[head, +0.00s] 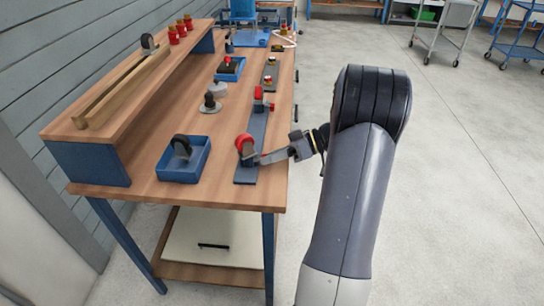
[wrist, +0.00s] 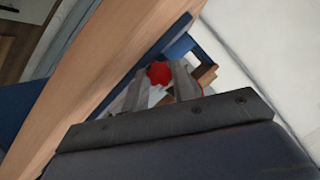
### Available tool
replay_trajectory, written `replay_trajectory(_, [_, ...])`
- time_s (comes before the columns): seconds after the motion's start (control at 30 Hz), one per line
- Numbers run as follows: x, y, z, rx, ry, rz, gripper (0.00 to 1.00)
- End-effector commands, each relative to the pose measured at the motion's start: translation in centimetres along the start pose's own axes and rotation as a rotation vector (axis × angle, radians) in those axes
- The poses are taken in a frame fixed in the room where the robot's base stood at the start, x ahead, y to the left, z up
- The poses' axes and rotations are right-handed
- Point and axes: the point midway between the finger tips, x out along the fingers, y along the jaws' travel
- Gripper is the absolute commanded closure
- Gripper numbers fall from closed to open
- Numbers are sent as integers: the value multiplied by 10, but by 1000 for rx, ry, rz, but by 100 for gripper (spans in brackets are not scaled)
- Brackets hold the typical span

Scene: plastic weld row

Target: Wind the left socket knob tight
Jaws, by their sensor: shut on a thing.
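The near socket knob is red (head: 244,142) and sits on the near end of a dark grey strip (head: 246,172) along the bench's right side. It is the leftmost of the red knobs on the strip. My gripper (head: 256,159) reaches in from the right, low at this knob, and is shut on it. In the wrist view the red knob (wrist: 159,73) shows between the two grey fingers of my gripper (wrist: 158,88). The fingers hide part of it and of its socket. I cannot tell how far the knob is wound in.
A second red knob (head: 258,92) stands farther along the strip. A blue tray (head: 165,175) with a black wheel-like part is left of my gripper. A black knob on a pale disc (head: 210,105) stands behind it. A raised wooden shelf (head: 85,133) runs along the wall. Open floor lies right.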

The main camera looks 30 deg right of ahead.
Motion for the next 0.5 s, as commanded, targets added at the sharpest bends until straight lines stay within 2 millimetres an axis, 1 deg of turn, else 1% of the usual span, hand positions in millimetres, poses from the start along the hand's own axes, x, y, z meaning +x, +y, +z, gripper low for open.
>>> replay_trajectory(0.23, [0,1,0,105,0,-44,97])
replay_trajectory(0.5, [0,2,0,146,0,-59,97])
